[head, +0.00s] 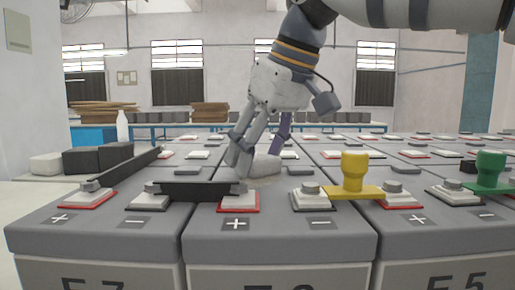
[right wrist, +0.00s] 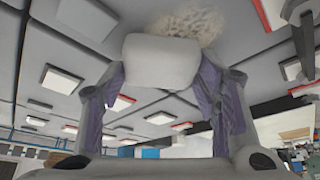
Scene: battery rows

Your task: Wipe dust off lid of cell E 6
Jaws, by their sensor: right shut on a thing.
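The middle front cell (head: 330,243), between E 7 and E 5, has a grey lid; its label is partly cut off by the picture's bottom edge. My right gripper (head: 252,154) is over this lid, shut on a pale wiping pad (head: 265,165). The pad also shows between the fingers in the right wrist view (right wrist: 160,62). It is low at the lid, but I cannot tell for certain whether it touches. A pale patch of dust (right wrist: 190,22) lies on the lid beside the pad in the right wrist view. My left gripper is not in view.
A black bar (head: 190,190) links terminals of the left and middle cells. A yellow-handled piece (head: 354,175) bridges the middle and right cells, and a green one (head: 489,172) stands farther right. Raised terminals surround the lid. A white bottle (head: 122,127) stands behind left.

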